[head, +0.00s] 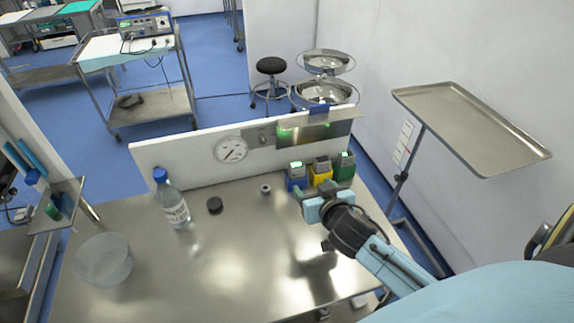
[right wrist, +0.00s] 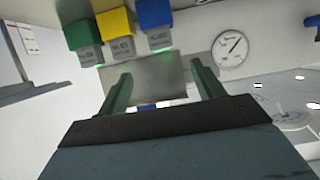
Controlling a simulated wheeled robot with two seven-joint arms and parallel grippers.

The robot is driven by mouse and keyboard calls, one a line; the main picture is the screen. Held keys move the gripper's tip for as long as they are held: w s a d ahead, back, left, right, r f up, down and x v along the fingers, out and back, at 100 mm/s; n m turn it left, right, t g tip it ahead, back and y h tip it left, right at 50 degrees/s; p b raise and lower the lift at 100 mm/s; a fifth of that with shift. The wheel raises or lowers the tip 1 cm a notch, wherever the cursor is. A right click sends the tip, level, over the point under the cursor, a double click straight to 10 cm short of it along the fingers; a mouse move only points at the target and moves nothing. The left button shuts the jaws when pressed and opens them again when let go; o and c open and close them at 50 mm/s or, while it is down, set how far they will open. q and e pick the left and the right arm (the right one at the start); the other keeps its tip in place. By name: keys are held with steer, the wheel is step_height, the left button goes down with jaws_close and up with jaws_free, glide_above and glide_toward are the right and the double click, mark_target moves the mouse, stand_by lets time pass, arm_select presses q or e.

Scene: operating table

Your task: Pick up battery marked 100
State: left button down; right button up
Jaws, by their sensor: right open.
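Three batteries stand in a row at the back of the steel table (head: 135,240), against the white panel: a blue one (head: 297,179), a yellow one (head: 321,172) and a green one (head: 344,168). In the right wrist view the green (right wrist: 84,38), yellow (right wrist: 117,28) and blue (right wrist: 155,22) batteries show along the top, in reversed order. Their grey parts carry small printed labels, too blurred to read surely. My right gripper (head: 307,199) is in front of the row, nearest the blue and yellow ones. Its fingers (right wrist: 160,78) are apart with nothing between them. My left gripper is out of view.
The panel (head: 190,160) with a round gauge (head: 231,150) backs the table. A water bottle (head: 173,205), a clear bowl (head: 103,262), a black cap (head: 214,205) and a small metal piece (head: 265,189) stand on the left and middle. The table's centre is mostly clear.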

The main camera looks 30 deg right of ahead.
glide_toward(298, 170)
steer(key=x, duration=0.3)
steer(key=shift+x, duration=0.95)
steer(key=x, duration=0.3)
steer(key=shift+w+f+b, duration=0.1)
steer(key=shift+f+b, duration=0.1)
steer(key=shift+b, duration=0.15)
steer(key=shift+w+d+f, duration=0.1)
steer(key=shift+w+f, duration=0.05)
steer(key=shift+w, duration=0.2)
steer(key=shift+w+f, duration=0.1)
steer(key=shift+w, duration=0.05)
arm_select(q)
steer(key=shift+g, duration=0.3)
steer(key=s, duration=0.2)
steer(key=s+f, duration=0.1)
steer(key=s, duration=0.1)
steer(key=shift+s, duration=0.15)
arm_select(e)
steer(key=c, duration=1.2)
